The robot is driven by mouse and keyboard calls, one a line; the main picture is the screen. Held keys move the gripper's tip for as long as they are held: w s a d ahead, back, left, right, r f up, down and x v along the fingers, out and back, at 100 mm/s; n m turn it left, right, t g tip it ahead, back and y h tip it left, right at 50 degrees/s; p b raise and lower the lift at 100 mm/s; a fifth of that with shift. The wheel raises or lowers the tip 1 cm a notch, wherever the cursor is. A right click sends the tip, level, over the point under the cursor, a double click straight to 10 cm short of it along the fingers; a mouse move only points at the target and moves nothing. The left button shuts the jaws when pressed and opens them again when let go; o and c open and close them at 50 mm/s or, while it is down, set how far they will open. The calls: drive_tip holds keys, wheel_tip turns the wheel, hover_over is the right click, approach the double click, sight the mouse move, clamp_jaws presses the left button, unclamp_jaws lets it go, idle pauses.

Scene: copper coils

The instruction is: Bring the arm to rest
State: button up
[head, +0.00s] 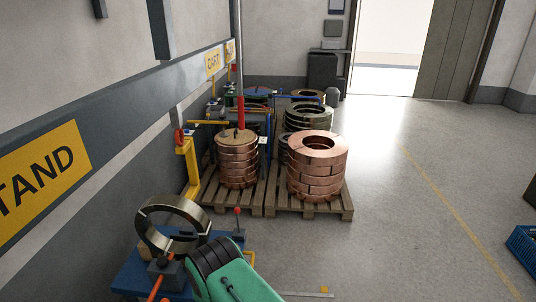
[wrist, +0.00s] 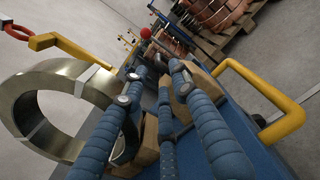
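My gripper (wrist: 155,75) shows in the wrist view as blue ribbed fingers with grey joints. The fingers stand apart and I see nothing held between them. They reach over a blue stand (wrist: 240,115), which also shows in the head view (head: 130,276). A steel ring coil (wrist: 28,85) stands on edge to the left of the fingers; whether they touch cannot be told. In the head view the ring (head: 147,228) stands upright on the stand. My green arm with black bands is at the bottom of the head view; my gripper is not clearly visible there.
A yellow handle (wrist: 290,125) curves up at the right of the stand. A red-knobbed lever (head: 237,212) rises beside it. Copper coils (head: 318,165) (head: 238,160) sit on wooden pallets (head: 310,210) beyond. A wall runs along the left. The floor at right is largely clear.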

drive_tip(key=w+d+r+m+g+h, duration=0.2)
drive_tip(key=d+r+m+h, duration=0.25)
drive_tip(key=d+r, duration=0.6)
drive_tip(key=w+d+r+m+g+h, duration=0.25)
drive_tip(key=d+r+m+h, duration=0.2)
drive_tip(key=d+r, duration=0.65)
drive_tip(key=s+d+r+m+g+h, duration=0.1)
drive_tip(key=s+d+r+m+g, duration=0.25)
drive_tip(key=d+r, duration=0.5)
drive_tip(key=s+d+r+m+g+h, duration=0.1)
drive_tip(key=s+d+r+m+g, duration=0.1)
drive_tip(key=s+d+r+m, duration=0.5)
drive_tip(key=s+d+r+m+g+y, duration=0.25)
drive_tip(key=s+d+r, duration=0.25)
drive_tip(key=s+d, duration=0.3)
drive_tip(key=s+d+r+m+g+y, duration=0.1)
drive_tip(key=s+d+r+m+g, duration=0.4)
drive_tip(key=s, duration=0.6)
drive_tip(key=s+a+r+m+t+y, duration=0.1)
drive_tip(key=s+r+m+t+y, duration=0.1)
drive_tip(key=s, duration=0.8)
drive_tip(key=s+a+r+m+t+y, duration=0.2)
drive_tip(key=s+y, duration=0.4)
drive_tip(key=s, duration=0.5)
drive_tip(key=shift+s+a+r+m+t, duration=0.25)
drive_tip(key=shift+r+m+t, duration=0.3)
drive_tip(key=shift+r+m, duration=0.6)
